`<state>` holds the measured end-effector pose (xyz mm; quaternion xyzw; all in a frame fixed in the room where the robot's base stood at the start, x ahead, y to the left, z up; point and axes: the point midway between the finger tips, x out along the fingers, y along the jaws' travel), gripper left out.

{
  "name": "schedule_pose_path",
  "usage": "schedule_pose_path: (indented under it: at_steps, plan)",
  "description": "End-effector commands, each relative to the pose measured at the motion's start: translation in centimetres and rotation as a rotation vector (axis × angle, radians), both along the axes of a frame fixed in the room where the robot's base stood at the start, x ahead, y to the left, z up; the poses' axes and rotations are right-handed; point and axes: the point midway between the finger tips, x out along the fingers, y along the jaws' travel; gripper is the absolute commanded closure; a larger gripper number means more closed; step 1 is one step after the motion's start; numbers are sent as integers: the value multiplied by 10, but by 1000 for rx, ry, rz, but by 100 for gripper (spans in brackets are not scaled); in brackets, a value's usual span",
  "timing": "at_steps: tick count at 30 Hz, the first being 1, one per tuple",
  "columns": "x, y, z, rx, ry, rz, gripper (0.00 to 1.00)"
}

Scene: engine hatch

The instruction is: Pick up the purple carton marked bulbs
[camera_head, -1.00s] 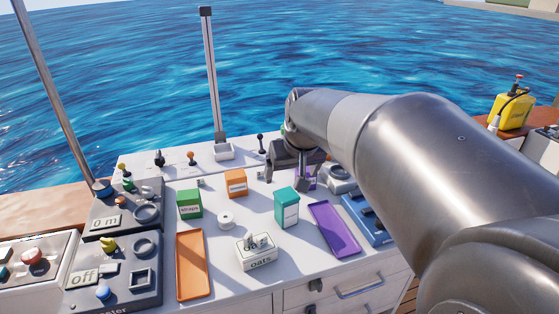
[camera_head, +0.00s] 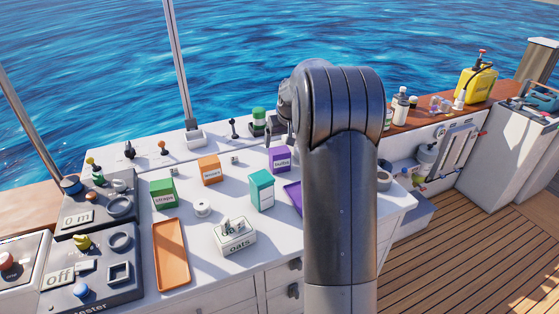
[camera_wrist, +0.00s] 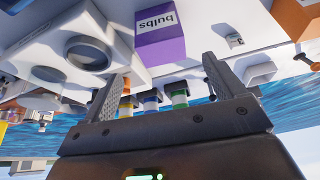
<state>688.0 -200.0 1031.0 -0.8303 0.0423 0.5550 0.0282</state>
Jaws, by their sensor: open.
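The purple carton marked bulbs (camera_head: 280,159) stands upright on the white counter in the head view, just left of my arm. It also shows in the wrist view (camera_wrist: 160,42), where the picture is upside down and its label reads "bulbs". My gripper (camera_wrist: 158,80) is open and empty in the wrist view. The carton lies beyond the fingertips, roughly between them and apart from them. In the head view my own arm hides most of the gripper.
A teal carton (camera_head: 261,190), an orange carton (camera_head: 210,170) and a green carton (camera_head: 163,194) stand nearby. A purple tray (camera_head: 293,196) is partly behind my arm. An orange tray (camera_head: 171,254) and a box marked oats (camera_head: 235,237) lie nearer. A grey ring fixture (camera_wrist: 88,54) is beside the carton.

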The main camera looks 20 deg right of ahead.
Motion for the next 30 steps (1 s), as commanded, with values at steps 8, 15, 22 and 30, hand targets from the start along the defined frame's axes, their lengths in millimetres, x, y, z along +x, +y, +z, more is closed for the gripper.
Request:
schedule_pose_path:
  at_steps: [8,15,22,30]
  plan:
    - [16,-1,-39,1,1,0,13]
    - [25,0,-57,1,1,0,13]
    - [38,-1,-86,1,1,0,13]
    - [40,-1,-88,0,-1,0,15]
